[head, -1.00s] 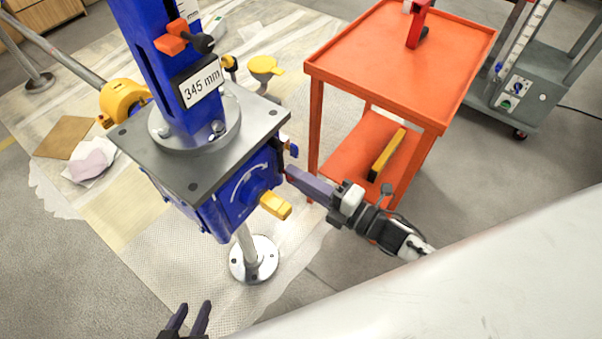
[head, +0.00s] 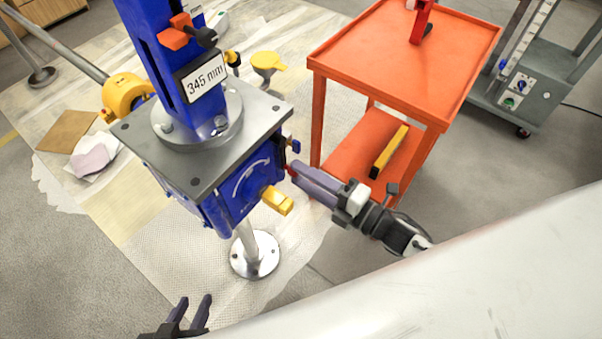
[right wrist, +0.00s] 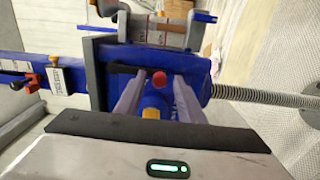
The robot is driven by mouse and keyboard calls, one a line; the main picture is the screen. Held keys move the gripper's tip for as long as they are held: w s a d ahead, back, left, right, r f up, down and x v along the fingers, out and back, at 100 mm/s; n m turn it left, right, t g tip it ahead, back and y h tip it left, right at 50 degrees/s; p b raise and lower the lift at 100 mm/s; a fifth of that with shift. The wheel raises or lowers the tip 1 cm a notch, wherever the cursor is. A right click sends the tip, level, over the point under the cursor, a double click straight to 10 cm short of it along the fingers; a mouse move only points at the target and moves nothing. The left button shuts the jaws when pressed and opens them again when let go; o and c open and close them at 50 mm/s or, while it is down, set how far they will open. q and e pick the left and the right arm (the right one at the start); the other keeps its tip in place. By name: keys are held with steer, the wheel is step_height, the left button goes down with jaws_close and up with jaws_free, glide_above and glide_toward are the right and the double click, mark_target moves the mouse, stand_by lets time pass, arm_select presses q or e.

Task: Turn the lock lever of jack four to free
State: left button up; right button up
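The blue screw jack (head: 238,190) has a grey top plate, a column with a 345 mm label, and a yellow handle (head: 277,201) on its front. No jack number is readable. In the right wrist view a red ball knob (right wrist: 158,80) shows on the jack's blue body, with a dark bar beside it; it looks like the lock lever's end. My right gripper (right wrist: 156,92) is open, its fingers either side of the knob, apart from it in this view. In the head view its fingertips (head: 292,172) are at the jack's right side. My left gripper (head: 195,309) is open and empty at the bottom.
An orange cart (head: 400,60) stands right of the jack, close behind my right gripper, with a yellow-and-black bar (head: 389,152) on its lower shelf. A grey machine (head: 515,95) stands at the far right.

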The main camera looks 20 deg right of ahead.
steer(key=v, duration=0.9)
steer(key=shift+s, duration=0.2)
steer(key=shift+d+f, duration=0.1)
steer(key=s+a+f+m+g+h, duration=0.2)
steer(key=s+f+m+g+h, duration=0.1)
steer(key=m, duration=0.8)
steer(key=s+a+f+m+g+h+p, duration=0.1)
steer(key=s+a+f+m+g+h, duration=0.1)
steer(key=m, duration=0.9)
steer(key=s+f+g+h, duration=0.1)
steer(key=s+f+h, duration=0.1)
steer(key=s+f, duration=0.1)
steer(key=shift+s+a+f, duration=0.35)
steer(key=shift+a+f, duration=0.05)
steer(key=shift+f, duration=0.2)
steer(key=shift+c, duration=0.5)
